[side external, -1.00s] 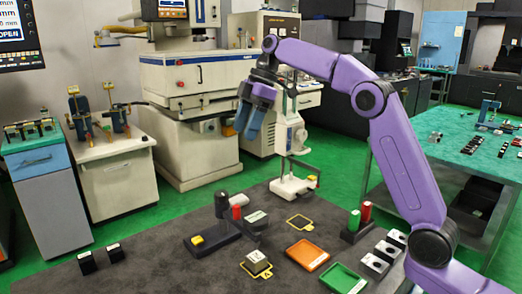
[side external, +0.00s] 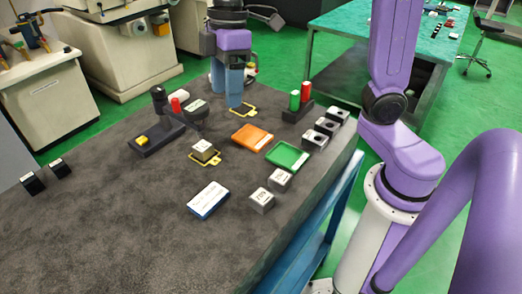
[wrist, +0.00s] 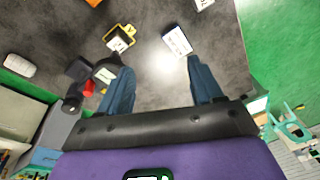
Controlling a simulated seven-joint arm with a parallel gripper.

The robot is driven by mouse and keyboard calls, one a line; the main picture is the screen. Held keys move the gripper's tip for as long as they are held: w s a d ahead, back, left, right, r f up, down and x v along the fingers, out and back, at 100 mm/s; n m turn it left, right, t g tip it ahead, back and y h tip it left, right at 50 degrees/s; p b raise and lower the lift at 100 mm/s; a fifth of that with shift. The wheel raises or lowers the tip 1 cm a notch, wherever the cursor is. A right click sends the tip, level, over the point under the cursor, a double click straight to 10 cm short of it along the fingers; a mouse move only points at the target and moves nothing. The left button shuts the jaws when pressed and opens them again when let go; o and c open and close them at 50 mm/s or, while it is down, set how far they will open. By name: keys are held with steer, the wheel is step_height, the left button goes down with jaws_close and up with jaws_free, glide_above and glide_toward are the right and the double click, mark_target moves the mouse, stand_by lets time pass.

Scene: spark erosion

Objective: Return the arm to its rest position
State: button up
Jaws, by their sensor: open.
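I cannot tell the exact height of the fingertips above the table. My purple arm reaches in from the right, and its upper links are cut off by the top edge of the side view.
Near the gripper are a black stand (side external: 158,137) with a yellow button, red and green cylinders (side external: 295,101) in a holder, an orange tray (side external: 250,138), a green tray (side external: 287,158) and a block (side external: 205,148). A blue-edged white box (side external: 208,199) lies in front.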

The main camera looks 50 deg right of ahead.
steer(key=s+d+f, duration=0.4)
steer(key=s+f, duration=0.1)
steer(key=s, duration=0.4)
steer(key=s+d+f+h, duration=0.1)
steer(key=s+d+f, duration=0.4)
steer(key=s, duration=0.5)
steer(key=shift+d+t+h, duration=0.15)
steer(key=shift+t+h, duration=0.15)
